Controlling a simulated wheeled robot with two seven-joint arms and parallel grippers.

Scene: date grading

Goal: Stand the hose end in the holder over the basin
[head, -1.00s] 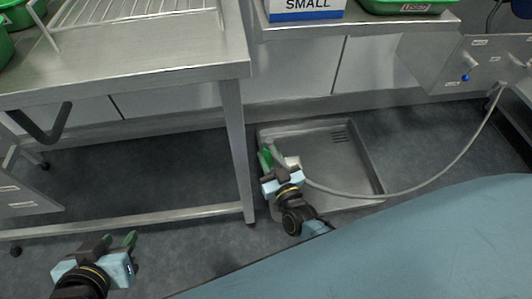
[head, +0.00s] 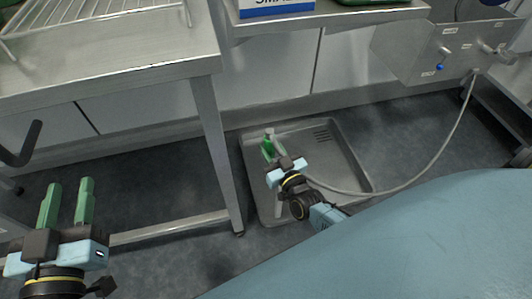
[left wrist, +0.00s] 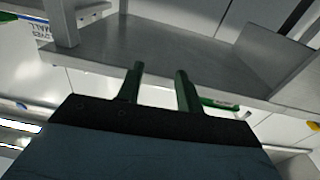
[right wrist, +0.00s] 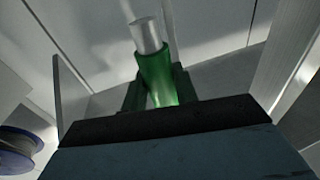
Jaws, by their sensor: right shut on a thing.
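The hose end (right wrist: 146,35) shows in the right wrist view as a pale grey tip with a green part below it. My right gripper (right wrist: 158,90) is shut on it. In the head view my right gripper (head: 270,152) is over the left part of the grey floor basin (head: 335,150), and the pale tip points up. I cannot make out the holder.
A steel table (head: 110,65) with a wire rack (head: 90,20) stands at the left, its leg (head: 215,150) close to the basin. The panel (head: 425,55) carries knobs.

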